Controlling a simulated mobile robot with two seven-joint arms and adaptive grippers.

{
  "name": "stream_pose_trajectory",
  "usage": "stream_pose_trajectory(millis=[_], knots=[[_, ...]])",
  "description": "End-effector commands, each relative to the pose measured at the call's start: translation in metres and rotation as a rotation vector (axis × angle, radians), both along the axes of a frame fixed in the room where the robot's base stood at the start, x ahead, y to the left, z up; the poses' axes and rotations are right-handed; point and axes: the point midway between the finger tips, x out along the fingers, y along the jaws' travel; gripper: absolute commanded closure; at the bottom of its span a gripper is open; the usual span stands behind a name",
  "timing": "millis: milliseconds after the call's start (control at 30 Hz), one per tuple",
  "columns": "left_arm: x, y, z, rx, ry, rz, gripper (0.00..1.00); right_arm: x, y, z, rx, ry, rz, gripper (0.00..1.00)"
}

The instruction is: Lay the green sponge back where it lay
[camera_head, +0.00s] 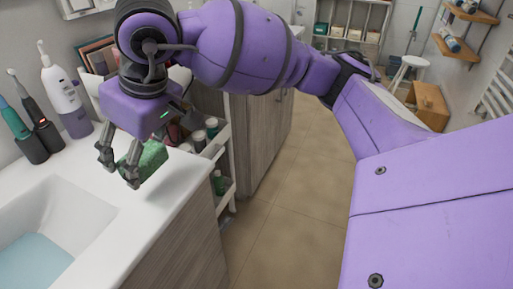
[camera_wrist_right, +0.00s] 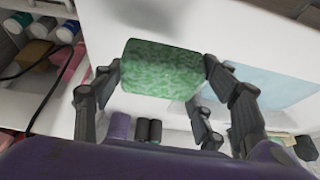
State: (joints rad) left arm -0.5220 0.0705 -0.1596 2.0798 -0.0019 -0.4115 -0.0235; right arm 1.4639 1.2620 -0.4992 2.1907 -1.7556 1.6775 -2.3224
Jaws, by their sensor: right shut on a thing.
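The green sponge (camera_head: 151,160) is a speckled green block held over the white countertop (camera_head: 165,205), beside the sink (camera_head: 62,215). My right gripper (camera_head: 118,170) reaches down from above and is shut on the sponge. In the right wrist view the sponge (camera_wrist_right: 162,69) sits between the fingers, with white counter behind it. I cannot tell whether its underside touches the counter. My left gripper is not in view.
A white pump bottle (camera_head: 62,90) and electric toothbrushes (camera_head: 38,120) stand along the wall at left. A narrow white shelf cart (camera_head: 226,165) with bottles stands against the counter's right side. The counter's front part is clear.

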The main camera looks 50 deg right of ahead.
Motion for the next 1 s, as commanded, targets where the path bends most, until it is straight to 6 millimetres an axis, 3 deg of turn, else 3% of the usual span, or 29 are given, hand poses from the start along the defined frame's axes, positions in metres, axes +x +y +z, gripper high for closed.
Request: stream_pose_trajectory(millis=[33,200,367,600,967,1000], knots=[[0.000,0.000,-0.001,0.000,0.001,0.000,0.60,0.005,-0.005,-0.010,0.000,0.004,-0.004,0.63],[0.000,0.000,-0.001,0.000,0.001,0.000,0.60,0.015,-0.012,-0.024,0.002,0.001,-0.001,0.63],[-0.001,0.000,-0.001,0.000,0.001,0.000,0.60,0.020,-0.017,-0.032,0.000,0.001,-0.002,0.63],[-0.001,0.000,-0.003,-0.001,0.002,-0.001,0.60,0.023,-0.018,-0.064,0.001,0.000,-0.001,0.63],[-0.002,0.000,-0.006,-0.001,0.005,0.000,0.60,0.023,-0.018,-0.068,0.001,-0.003,0.000,0.63],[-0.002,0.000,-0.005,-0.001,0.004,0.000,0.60,0.023,-0.018,-0.068,0.001,-0.003,0.000,0.32]])
